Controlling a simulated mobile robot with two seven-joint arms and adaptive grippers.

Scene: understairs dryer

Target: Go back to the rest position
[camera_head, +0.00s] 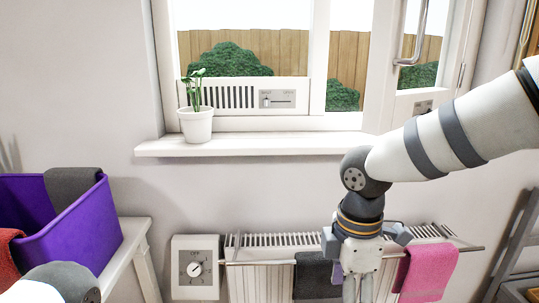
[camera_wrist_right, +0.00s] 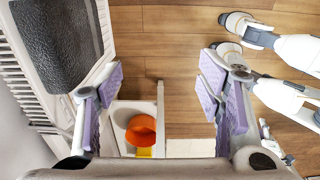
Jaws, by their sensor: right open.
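My right gripper (camera_head: 357,285) points down in front of the radiator in the head view. In the right wrist view its purple-padded fingers (camera_wrist_right: 168,100) are wide apart with nothing between them. A dark grey cloth (camera_head: 313,276) hangs on the radiator just left of the gripper; a dark cloth also shows in the wrist view (camera_wrist_right: 60,38), beside the left finger. Part of my left arm (camera_head: 55,285) shows at the bottom left of the head view, but its gripper is not visible.
A pink cloth (camera_head: 427,272) hangs at the right of the white radiator (camera_head: 262,284). A purple bin (camera_head: 85,240) stands at left. A potted plant (camera_head: 196,124) sits on the windowsill (camera_head: 255,146). An orange bowl (camera_wrist_right: 141,129) lies below, near open wooden floor (camera_wrist_right: 180,60).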

